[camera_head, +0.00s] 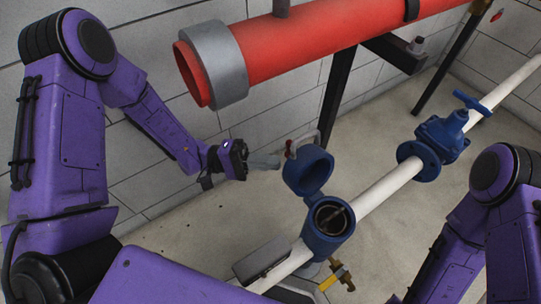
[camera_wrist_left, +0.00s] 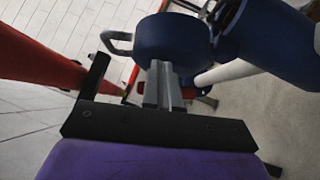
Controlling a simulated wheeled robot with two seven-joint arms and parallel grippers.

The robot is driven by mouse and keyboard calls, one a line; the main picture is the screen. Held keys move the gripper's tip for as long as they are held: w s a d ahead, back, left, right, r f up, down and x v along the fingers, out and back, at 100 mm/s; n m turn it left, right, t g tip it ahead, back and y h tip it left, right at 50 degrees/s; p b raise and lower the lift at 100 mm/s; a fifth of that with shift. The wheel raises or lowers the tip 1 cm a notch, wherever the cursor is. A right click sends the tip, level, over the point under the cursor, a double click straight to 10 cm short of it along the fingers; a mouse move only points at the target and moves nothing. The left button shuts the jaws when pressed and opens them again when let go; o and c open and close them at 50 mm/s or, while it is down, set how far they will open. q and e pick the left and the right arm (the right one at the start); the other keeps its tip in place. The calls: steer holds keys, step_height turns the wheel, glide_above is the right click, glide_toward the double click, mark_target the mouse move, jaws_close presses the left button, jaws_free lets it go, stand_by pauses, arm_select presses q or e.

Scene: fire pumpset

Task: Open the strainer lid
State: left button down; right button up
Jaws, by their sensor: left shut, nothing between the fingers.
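The blue strainer (camera_head: 327,228) sits on the white pipe in the head view, its round mouth uncovered and its inside showing. Its blue lid (camera_head: 308,171) stands swung up and back on the far side of the mouth, with a grey handle (camera_head: 303,145) on top. My left gripper (camera_head: 278,162) is shut and empty, just left of the raised lid. In the left wrist view the shut fingers (camera_wrist_left: 161,88) point at the lid (camera_wrist_left: 172,40), close to or touching it; I cannot tell which. The lid's handle (camera_wrist_left: 117,42) shows at its left. My right gripper is out of view.
A large red pipe (camera_head: 300,45) with a grey collar runs above on a black support. A blue valve (camera_head: 438,140) sits farther along the white pipe (camera_head: 385,188). A yellow-handled tap (camera_head: 338,275) is below the strainer.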

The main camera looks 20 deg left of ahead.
arm_select(q)
steer(key=shift+s+d+r+m+g+y+p, duration=0.15)
steer(key=shift+d+r+m+y+p, duration=0.1)
steer(key=shift+r+p, duration=0.15)
steer(key=shift+s+d+r+m+g+y+p, duration=0.15)
steer(key=shift+r+m+y+p, duration=0.1)
steer(key=shift+p, duration=0.25)
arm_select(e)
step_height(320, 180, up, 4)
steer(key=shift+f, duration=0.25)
arm_select(q)
steer(key=s+a+p, duration=0.1)
steer(key=a, duration=0.9)
steer(key=shift+s+a+f, duration=0.15)
steer(key=shift+a+f, duration=0.15)
steer(key=shift+f, duration=0.05)
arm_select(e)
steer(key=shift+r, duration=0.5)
